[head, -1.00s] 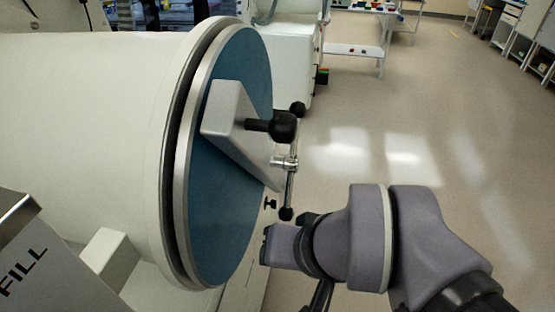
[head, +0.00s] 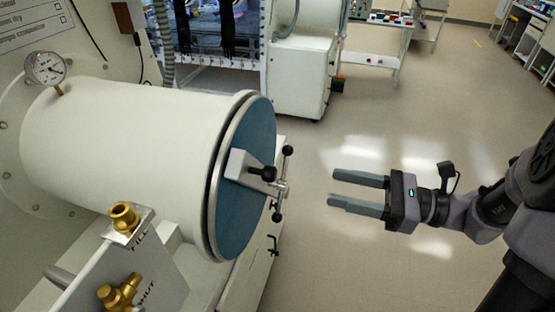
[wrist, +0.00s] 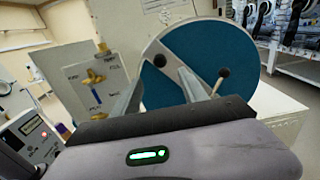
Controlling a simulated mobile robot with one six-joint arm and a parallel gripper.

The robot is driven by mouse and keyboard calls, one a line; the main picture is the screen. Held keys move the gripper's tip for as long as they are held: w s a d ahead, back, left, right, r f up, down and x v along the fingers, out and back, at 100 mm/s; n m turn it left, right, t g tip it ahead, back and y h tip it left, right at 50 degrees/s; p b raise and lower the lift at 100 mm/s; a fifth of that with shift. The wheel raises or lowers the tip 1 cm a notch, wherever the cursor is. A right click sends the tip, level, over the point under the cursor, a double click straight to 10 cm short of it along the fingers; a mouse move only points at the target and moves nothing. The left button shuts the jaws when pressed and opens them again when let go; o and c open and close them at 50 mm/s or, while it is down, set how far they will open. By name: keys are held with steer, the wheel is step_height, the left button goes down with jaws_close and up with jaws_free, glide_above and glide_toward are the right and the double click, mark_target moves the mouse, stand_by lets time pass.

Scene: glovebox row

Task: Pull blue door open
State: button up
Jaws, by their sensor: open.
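The blue door (head: 247,190) is a round disc on the end of a white cylindrical chamber (head: 125,140). It sits against the chamber's rim and looks closed. A grey bracket on its face carries a metal handle bar (head: 279,188) with black knobs. My gripper (head: 330,188) is open and empty, to the right of the handle and apart from it, with its fingers pointing left toward the door. In the wrist view the blue door (wrist: 190,60) is ahead, with the fingers in front of it and a black knob near the right finger.
Brass valves (head: 122,216) stand on a grey panel at lower left. A pressure gauge (head: 46,68) is on top of the chamber. A white cabinet (head: 303,75) and a bench (head: 371,57) stand behind. The floor (head: 345,255) right of the door is clear.

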mark_target(276, 174)
steer(key=x, duration=1.4)
steer(key=shift+w+a+f, duration=0.1)
steer(key=shift+a, duration=0.25)
jaws_close()
stand_by(0.4)
